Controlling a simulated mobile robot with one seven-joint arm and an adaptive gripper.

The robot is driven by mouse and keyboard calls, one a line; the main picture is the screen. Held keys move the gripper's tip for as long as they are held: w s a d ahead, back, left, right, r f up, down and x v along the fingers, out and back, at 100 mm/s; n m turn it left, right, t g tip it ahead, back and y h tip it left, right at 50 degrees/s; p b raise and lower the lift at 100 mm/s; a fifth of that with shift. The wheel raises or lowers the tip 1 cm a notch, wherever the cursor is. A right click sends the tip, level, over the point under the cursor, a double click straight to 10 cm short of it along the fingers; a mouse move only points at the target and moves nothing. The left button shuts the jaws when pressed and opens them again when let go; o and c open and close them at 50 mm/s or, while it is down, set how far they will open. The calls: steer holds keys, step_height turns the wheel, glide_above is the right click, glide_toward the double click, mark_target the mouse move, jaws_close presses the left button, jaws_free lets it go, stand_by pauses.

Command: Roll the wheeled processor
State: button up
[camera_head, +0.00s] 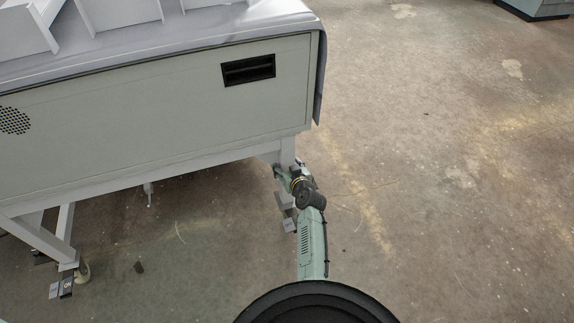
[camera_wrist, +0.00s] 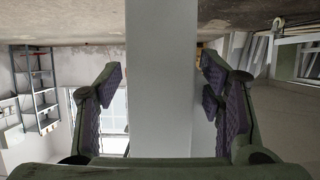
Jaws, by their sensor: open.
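The processor (camera_head: 160,120) is a large pale grey-green cabinet on white legs, filling the upper left of the head view. My gripper (camera_head: 281,172) is at its near right leg (camera_head: 288,148), low under the cabinet's corner. In the wrist view, my gripper (camera_wrist: 163,84) is open, with one finger on each side of a broad white upright post (camera_wrist: 162,50). Gaps show between the post and both finger pads. A caster (camera_head: 84,271) with grey and black pedals (camera_head: 66,286) shows at the left leg. The right leg's foot is partly hidden by my arm.
A black recessed handle (camera_head: 248,69) is set in the cabinet's side. The concrete floor (camera_head: 430,190) to the right is clear. Another cabinet (camera_head: 533,8) stands at the far top right. The wrist view, upside down, shows a shelf rack (camera_wrist: 38,90).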

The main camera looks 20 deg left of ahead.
mark_target(288, 150)
step_height(288, 150, up, 9)
steer(key=shift+r, duration=0.1)
steer(key=shift+w+r, duration=0.2)
steer(key=shift+r, duration=0.4)
steer(key=shift+s+f, duration=0.2)
steer(key=shift+f, duration=0.45)
steer(key=shift+r, duration=0.15)
steer(key=shift+p+v, duration=0.9)
steer(key=shift+v, duration=2.05)
steer(key=shift+s+d, duration=0.45)
steer(key=shift+s, duration=0.35)
steer(key=shift+p+v, duration=0.5)
steer(key=shift+v, duration=1.9)
